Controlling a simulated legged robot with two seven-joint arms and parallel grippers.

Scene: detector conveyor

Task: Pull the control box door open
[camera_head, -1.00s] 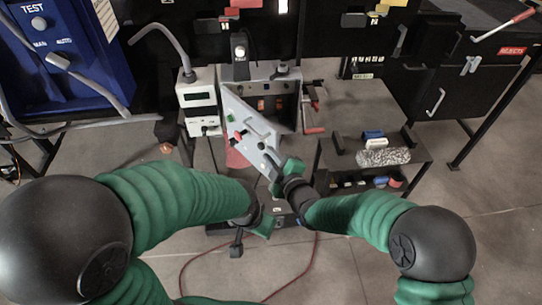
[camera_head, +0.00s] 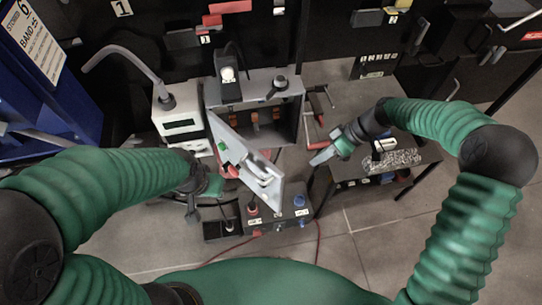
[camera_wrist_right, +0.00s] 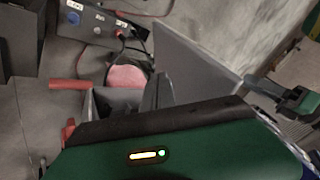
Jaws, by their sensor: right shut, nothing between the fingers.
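The control box (camera_head: 262,87) is a grey box at the centre of the head view. Its light grey door (camera_head: 236,148) stands open, angled out toward me from the left side, so the inside shows. My right gripper (camera_head: 322,158) is shut and empty, to the right of the door and apart from it. In the right wrist view, a grey panel that looks like the door (camera_wrist_right: 195,58) is beyond my green gripper body. My left gripper (camera_head: 203,190) is left of the door's lower part; its fingers are too unclear to judge.
A white meter box (camera_head: 180,124) stands left of the control box. A box with a blue knob (camera_head: 299,201) sits below the door. A dark side table (camera_head: 345,90) with small items is at right, close to my right arm. Bare floor (camera_head: 370,250) lies in front.

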